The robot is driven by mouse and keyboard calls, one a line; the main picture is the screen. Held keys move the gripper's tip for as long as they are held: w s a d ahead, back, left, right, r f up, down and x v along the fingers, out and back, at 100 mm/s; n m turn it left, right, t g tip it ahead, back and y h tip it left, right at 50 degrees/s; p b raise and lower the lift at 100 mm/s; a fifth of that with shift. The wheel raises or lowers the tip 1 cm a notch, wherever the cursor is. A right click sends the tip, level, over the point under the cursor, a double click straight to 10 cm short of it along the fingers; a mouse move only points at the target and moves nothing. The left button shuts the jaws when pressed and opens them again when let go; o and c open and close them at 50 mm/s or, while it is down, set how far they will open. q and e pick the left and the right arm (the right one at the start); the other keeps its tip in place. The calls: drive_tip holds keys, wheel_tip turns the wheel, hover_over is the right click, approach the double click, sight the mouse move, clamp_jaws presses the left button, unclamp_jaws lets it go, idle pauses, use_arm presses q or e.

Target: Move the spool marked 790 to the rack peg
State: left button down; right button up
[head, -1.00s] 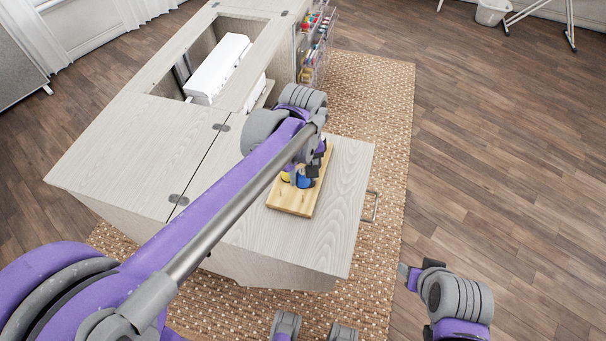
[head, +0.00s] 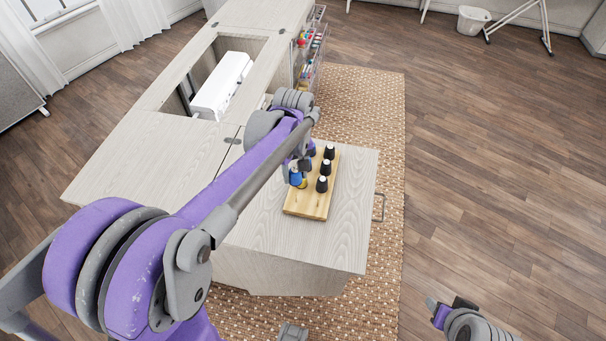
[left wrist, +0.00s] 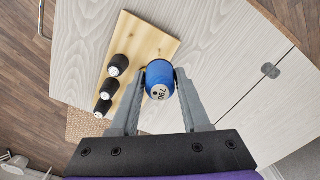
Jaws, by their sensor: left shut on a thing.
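The blue spool marked 790 (left wrist: 160,78) is between the two fingers of my left gripper (left wrist: 161,84) in the left wrist view, with its number facing the camera. The gripper is shut on it. In the head view my left gripper (head: 299,165) is over the left side of the wooden rack (head: 310,207), partly hidden by my arm. A thin bare peg (left wrist: 160,51) stands on the board just beyond the spool in the left wrist view. Whether the spool touches the board is unclear. My right gripper (head: 440,309) is low at the right, away from the cabinet; its jaw opening is unclear.
Three black spools with white tops (head: 322,184) stand in a row along the rack's right side. The cabinet top (head: 345,225) is clear around the rack. A white machine (head: 222,84) sits in the cabinet's opening. A door rack of colored spools (head: 312,45) is beyond.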

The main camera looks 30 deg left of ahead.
sight(296, 184)
use_arm(q)
drive_tip(key=shift+f+b, duration=0.4)
drive_tip(key=shift+f, duration=0.35)
wheel_tip(296, 184, down, 3)
drive_tip(key=shift+f+b, duration=0.15)
drive_tip(key=shift+b, duration=0.95)
drive_tip(key=shift+f, duration=0.15)
drive_tip(key=shift+f+b, duration=0.5)
drive_tip(key=shift+f, duration=0.1)
drive_tip(key=shift+f+b, duration=1.05)
drive_tip(key=shift+f, duration=0.45)
